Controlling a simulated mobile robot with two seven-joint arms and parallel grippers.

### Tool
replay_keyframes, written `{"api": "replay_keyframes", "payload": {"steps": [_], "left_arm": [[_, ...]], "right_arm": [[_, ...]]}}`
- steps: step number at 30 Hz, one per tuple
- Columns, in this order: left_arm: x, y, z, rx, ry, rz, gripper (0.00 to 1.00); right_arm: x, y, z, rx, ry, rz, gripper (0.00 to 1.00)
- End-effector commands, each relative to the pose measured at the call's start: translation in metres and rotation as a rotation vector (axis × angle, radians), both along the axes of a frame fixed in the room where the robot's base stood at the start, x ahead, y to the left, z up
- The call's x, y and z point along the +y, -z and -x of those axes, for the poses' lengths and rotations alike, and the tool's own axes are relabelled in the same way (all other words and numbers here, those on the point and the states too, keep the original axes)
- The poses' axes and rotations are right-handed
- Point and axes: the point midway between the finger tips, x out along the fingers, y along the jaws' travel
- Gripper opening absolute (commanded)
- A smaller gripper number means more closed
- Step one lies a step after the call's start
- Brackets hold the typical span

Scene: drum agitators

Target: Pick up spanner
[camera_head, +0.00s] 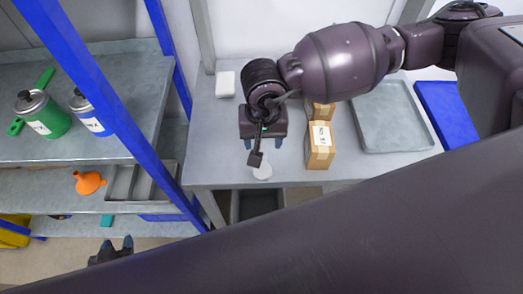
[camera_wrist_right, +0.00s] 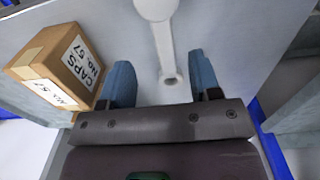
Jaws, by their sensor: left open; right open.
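The light grey spanner (camera_wrist_right: 163,42) lies on the grey table. In the right wrist view, its wide end is at the top edge and its small ring end lies between my fingers. In the head view only its pale wide end (camera_head: 262,172) shows clearly, near the table's front edge; my wrist hides the rest. My right gripper (camera_head: 263,143) is open above the spanner, its fingers (camera_wrist_right: 162,78) on either side of the handle, not closed on it. My left gripper (camera_head: 117,245) is open and empty, low at the left, away from the table.
A cardboard caps box (camera_head: 320,147) stands just right of my right gripper, close to one finger in the wrist view (camera_wrist_right: 58,62). A grey tray (camera_head: 392,148) lies further right. A white block (camera_head: 225,84) is behind left. A blue shelf post (camera_head: 95,80) stands left.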

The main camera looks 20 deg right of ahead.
Motion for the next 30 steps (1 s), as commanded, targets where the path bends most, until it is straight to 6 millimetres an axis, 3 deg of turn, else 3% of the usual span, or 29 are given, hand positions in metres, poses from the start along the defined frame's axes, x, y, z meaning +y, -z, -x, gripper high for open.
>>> {"api": "replay_keyframes", "payload": {"steps": [10, 19, 29, 30], "left_arm": [[-0.002, -0.003, 0.0, 0.002, -0.003, 0.005, 0.43], [-0.001, -0.009, 0.003, 0.006, -0.005, 0.007, 0.43], [-0.001, -0.007, 0.005, 0.012, -0.006, 0.006, 0.43], [-0.001, -0.007, 0.005, 0.012, -0.006, 0.006, 0.43]], "right_arm": [[0.001, 0.026, -0.002, 0.003, 0.003, -0.001, 0.57], [0.0, 0.063, -0.007, 0.003, 0.003, -0.001, 0.57], [0.0, 0.069, -0.007, 0.0, 0.002, -0.002, 0.57], [0.0, 0.069, -0.007, 0.001, 0.002, -0.001, 0.51]]}}
